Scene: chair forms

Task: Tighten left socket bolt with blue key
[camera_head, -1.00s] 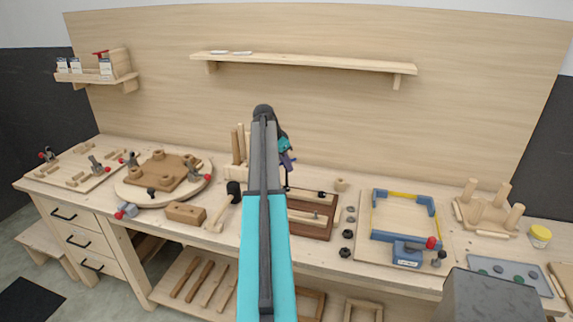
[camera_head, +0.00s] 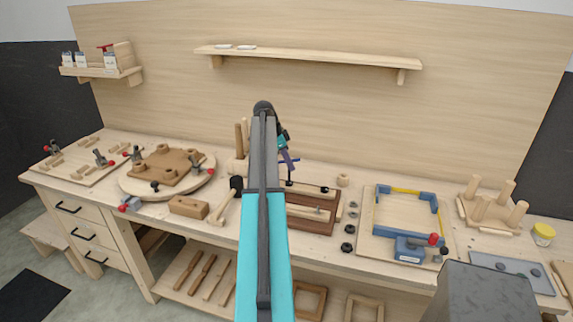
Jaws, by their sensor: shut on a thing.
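My gripper (camera_head: 286,151) is small in the picture, beyond my raised arm and partly hidden by it. It is shut on a small violet-blue piece (camera_head: 291,160), which looks like the blue key. A thin dark part (camera_head: 289,178) reaches down below it. It is over the back edge of a dark brown wooden tray (camera_head: 328,222) with pale wooden bars (camera_head: 309,211) on it. Small dark spots on these bars may be bolts, but I cannot tell which is the left socket bolt. Contact between key and bolt cannot be made out, and my arm covers the tray's left part.
A wooden mallet (camera_head: 224,205) and a brown block (camera_head: 189,207) lie left of my arm. Several dark knobs (camera_head: 348,229) stand right of the tray, beside a board with a blue clamp (camera_head: 411,248). A round board (camera_head: 133,183) is farther left. A wall shelf (camera_head: 315,58) hangs above.

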